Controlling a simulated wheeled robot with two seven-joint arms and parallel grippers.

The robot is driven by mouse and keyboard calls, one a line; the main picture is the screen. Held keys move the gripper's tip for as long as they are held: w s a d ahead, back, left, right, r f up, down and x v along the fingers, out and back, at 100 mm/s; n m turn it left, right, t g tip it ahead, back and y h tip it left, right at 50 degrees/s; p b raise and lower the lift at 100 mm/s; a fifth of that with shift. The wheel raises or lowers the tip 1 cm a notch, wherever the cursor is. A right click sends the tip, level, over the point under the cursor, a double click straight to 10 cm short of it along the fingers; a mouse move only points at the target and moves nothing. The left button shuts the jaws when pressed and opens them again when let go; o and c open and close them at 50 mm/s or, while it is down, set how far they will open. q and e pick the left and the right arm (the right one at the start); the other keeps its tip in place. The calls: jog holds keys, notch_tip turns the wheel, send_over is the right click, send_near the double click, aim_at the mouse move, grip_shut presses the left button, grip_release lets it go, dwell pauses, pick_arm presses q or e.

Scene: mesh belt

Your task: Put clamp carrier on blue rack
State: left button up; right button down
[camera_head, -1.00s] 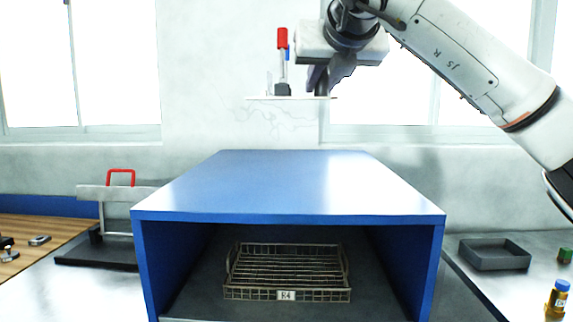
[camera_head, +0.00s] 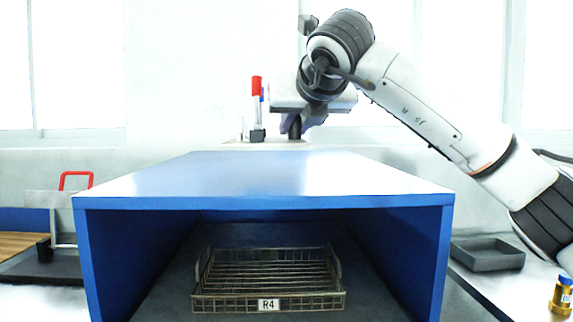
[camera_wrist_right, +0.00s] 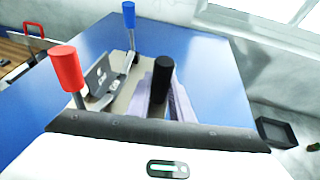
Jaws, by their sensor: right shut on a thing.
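The clamp carrier is a thin pale plate (camera_head: 238,145) with a red-handled clamp (camera_head: 257,88), a blue-handled one and a dark post. My right gripper (camera_head: 292,130) is shut on its post and holds the plate level, at the far edge of the blue rack's top (camera_head: 265,175) in the head view. In the right wrist view the carrier's red handle (camera_wrist_right: 66,68), blue handle (camera_wrist_right: 129,14) and black post (camera_wrist_right: 162,78) show, with the rack's blue top (camera_wrist_right: 215,75) beneath. I cannot tell whether a small gap remains under the plate. My left gripper is out of view.
The rack's top is bare. A wire basket (camera_head: 268,305) labelled R4 sits inside the rack. A grey tray (camera_head: 487,256) and a brass-coloured bottle (camera_head: 561,296) stand at right. A red-handled fixture (camera_head: 75,182) stands at left.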

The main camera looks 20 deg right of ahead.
aim_at(306, 142)
jog(key=shift+f, duration=2.9)
jog(key=shift+f+b, duration=0.25)
jog(key=shift+b, duration=0.2)
jog(key=c, duration=1.6)
grip_release()
jog(key=shift+o, duration=0.2)
jog(key=shift+r+p, duration=0.15)
jog(key=shift+p, duration=0.15)
jog(key=b+v, duration=0.2)
jog(key=v, duration=1)
